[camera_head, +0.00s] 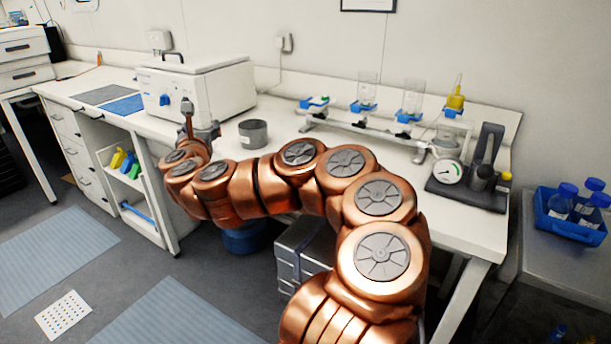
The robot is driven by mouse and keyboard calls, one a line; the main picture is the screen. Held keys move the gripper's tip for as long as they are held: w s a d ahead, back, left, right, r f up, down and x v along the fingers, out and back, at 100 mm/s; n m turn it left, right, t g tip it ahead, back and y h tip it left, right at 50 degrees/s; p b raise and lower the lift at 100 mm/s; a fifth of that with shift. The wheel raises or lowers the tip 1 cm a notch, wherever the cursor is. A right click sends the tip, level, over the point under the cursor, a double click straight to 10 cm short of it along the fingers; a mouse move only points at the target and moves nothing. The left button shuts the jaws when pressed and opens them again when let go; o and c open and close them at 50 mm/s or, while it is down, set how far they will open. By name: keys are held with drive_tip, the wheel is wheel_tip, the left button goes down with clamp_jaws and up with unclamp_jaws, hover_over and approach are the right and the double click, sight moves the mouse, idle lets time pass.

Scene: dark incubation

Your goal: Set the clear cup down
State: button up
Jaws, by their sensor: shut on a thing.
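My gripper (208,130) is at the far end of my copper arm, over the left part of the white bench, in front of the white boxy machine. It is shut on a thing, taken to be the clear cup. Its fingertips and the cup cannot be made out at this size, so I cannot tell whether the cup touches the bench. A grey open round vessel (253,134) stands on the bench just right of my gripper, with a small gap between them.
The white machine (196,88) stands close behind my gripper. A blue mat (124,105) lies to the left. A rack with clear funnels (367,92) stands at the back right, and a dark device with a gauge (448,172) is at the right. Bench (290,121) right of the grey vessel is clear.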

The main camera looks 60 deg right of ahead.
drive_tip(key=s+d+f+m+g+h+b, duration=0.2)
drive_tip(key=s+d+m+g+b, duration=0.15)
drive_tip(key=s+d, duration=0.45)
drive_tip(key=s+d+f+m+g+h+b, duration=0.25)
drive_tip(key=s+d+g, duration=0.2)
drive_tip(key=s, duration=0.75)
drive_tip(key=shift+g, duration=0.4)
drive_tip(key=shift+w+d+f+p, duration=0.65)
drive_tip(key=shift+w+d+f, duration=0.3)
drive_tip(key=shift+d, duration=1.35)
drive_tip(key=shift+w+d+f+p, duration=0.7)
drive_tip(key=shift+w+d, duration=0.3)
drive_tip(key=shift+d, duration=1.25)
drive_tip(key=shift+w+d+f+p, duration=0.6)
drive_tip(key=shift+w+d+f, duration=0.35)
drive_tip(key=shift+d, duration=1.35)
drive_tip(key=shift+f+b, duration=0.1)
drive_tip(key=shift+b, duration=0.25)
drive_tip(key=o, duration=1.2)
drive_tip(key=shift+r+p, duration=0.3)
drive_tip(key=shift+p, duration=0.15)
drive_tip(key=b+v, duration=0.2)
drive_tip(key=v, duration=1)
drive_tip(key=shift+f, duration=0.15)
